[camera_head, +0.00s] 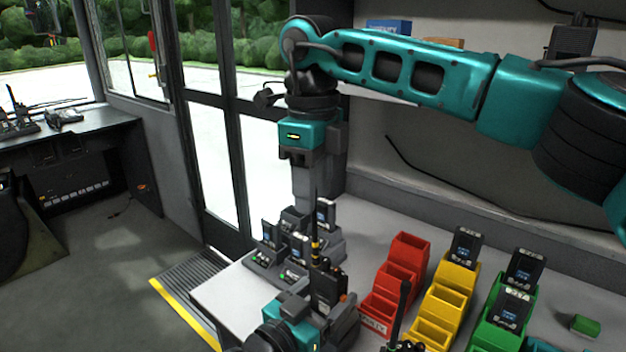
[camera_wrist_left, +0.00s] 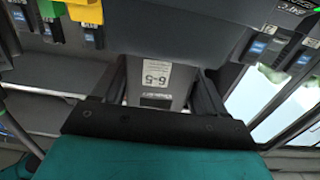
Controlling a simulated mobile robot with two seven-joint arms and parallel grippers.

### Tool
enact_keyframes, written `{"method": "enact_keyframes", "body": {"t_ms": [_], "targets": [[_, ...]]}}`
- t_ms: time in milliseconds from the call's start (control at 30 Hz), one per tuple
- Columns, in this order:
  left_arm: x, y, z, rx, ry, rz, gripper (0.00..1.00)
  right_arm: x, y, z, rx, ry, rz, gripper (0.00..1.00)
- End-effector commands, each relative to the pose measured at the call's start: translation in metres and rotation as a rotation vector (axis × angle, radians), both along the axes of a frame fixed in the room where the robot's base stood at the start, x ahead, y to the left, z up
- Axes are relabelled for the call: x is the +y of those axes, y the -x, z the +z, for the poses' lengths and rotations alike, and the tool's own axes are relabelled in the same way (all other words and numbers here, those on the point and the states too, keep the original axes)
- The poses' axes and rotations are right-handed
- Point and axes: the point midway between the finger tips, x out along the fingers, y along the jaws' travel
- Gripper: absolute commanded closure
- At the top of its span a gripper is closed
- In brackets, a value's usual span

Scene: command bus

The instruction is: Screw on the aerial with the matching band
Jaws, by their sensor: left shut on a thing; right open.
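My left gripper (camera_head: 318,312) is shut on a dark handheld radio (camera_head: 326,284) and holds it upright over the near part of the counter. In the left wrist view the radio's grey back with a white label (camera_wrist_left: 155,76) sits between the two fingers. A thin black aerial (camera_head: 316,215) with a yellow band (camera_head: 315,243) stands upright at the top of this radio. I cannot tell whether it is seated in it. My right gripper (camera_head: 312,182) is open, pointing down, directly above or around the aerial's upper end. Its fingertips partly blend with the background.
A charger with several radios (camera_head: 270,238) stands behind the left gripper. Red bins (camera_head: 408,244), yellow bins (camera_head: 447,299) and green bins (camera_head: 487,334) stand to the right, some holding radios. Another black aerial (camera_head: 403,300) rises near the front. A green block (camera_head: 585,326) lies at the far right.

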Motion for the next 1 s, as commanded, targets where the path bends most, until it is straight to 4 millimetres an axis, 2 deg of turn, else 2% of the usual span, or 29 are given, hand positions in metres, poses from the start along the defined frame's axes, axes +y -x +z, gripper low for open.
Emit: {"method": "enact_keyframes", "body": {"t_ms": [33, 200, 300, 400, 767, 867, 1000], "targets": [[0.000, 0.002, -0.010, 0.023, -0.008, -0.003, 1.00, 0.001, -0.001, 0.010, -0.004, -0.001, 0.021, 0.57], [0.000, 0.002, -0.010, 0.023, -0.008, -0.003, 1.00, 0.001, -0.003, 0.052, -0.001, -0.005, 0.155, 0.57], [0.000, 0.002, -0.010, 0.023, -0.007, -0.003, 1.00, 0.000, -0.002, 0.072, 0.008, -0.007, 0.229, 0.57], [0.000, 0.002, -0.010, 0.023, -0.007, -0.003, 1.00, 0.000, 0.000, 0.083, 0.016, -0.010, 0.276, 0.57], [0.000, 0.002, -0.010, 0.023, -0.007, -0.003, 1.00, -0.001, 0.000, 0.085, 0.018, -0.010, 0.291, 0.57], [0.000, 0.002, -0.010, 0.023, -0.007, -0.003, 1.00, -0.001, 0.000, 0.081, 0.019, -0.009, 0.291, 0.57], [0.000, 0.002, -0.010, 0.023, -0.007, -0.003, 1.00, -0.001, 0.000, 0.064, 0.020, -0.010, 0.291, 0.57]]}}
